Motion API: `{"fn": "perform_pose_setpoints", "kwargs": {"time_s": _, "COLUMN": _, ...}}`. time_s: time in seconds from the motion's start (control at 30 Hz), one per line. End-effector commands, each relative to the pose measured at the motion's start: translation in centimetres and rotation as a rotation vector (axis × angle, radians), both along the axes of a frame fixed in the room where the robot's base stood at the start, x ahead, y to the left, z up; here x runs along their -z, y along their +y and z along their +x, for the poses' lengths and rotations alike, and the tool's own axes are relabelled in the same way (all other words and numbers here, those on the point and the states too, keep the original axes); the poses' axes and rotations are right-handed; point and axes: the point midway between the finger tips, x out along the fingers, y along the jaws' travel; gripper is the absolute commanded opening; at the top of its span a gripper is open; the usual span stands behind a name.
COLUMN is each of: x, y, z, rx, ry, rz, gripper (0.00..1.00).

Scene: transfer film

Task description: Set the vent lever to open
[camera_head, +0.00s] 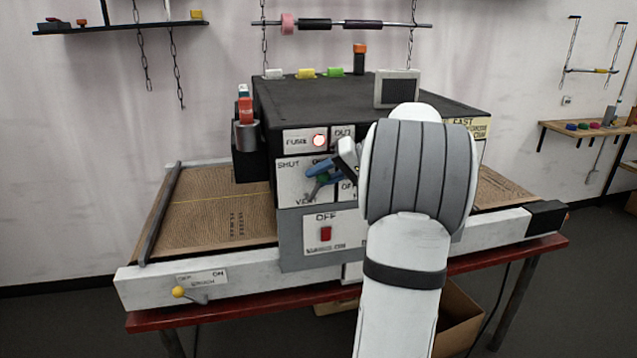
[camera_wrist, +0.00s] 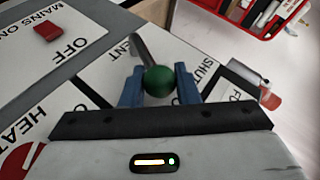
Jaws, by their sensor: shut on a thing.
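The vent lever (camera_wrist: 143,52) is a grey rod with a round green knob (camera_wrist: 158,81), on a white panel on the front of the dark machine. The panel (camera_head: 287,188) reads SHUT at upper left and VENT at the bottom, with another label partly hidden at right. My gripper (camera_wrist: 159,86) has its blue fingers on either side of the green knob and is shut on it. In the head view the fingers of my gripper (camera_head: 322,169) cover much of the lever. The rod runs down from the knob, so the lever stands roughly upright, between the labels.
Above the panel is a lit round fuse lamp (camera_head: 320,140). Below is a red mains switch (camera_head: 325,233). A yellow-knobbed lever (camera_head: 178,292) is at lower left.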

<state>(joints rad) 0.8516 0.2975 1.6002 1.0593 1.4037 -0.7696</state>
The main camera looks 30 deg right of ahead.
Motion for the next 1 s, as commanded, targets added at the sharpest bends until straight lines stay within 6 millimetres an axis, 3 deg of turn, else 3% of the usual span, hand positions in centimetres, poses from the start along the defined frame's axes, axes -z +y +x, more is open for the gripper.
{"fn": "perform_pose_setpoints", "kwargs": {"time_s": 0.7, "x": 0.75, "y": -0.40, "z": -0.34, "rx": -0.003, "ry": -0.012, "rz": 0.070, "gripper": 0.00}}
{"fn": "perform_pose_setpoints", "kwargs": {"time_s": 0.73, "x": 0.76, "y": -0.40, "z": -0.35, "rx": -0.003, "ry": -0.012, "rz": 0.070, "gripper": 0.31}}
{"fn": "perform_pose_setpoints", "kwargs": {"time_s": 1.0, "x": 0.53, "y": -0.49, "z": -0.30, "rx": 0.000, "ry": -0.017, "rz": 0.067, "gripper": 0.49}}
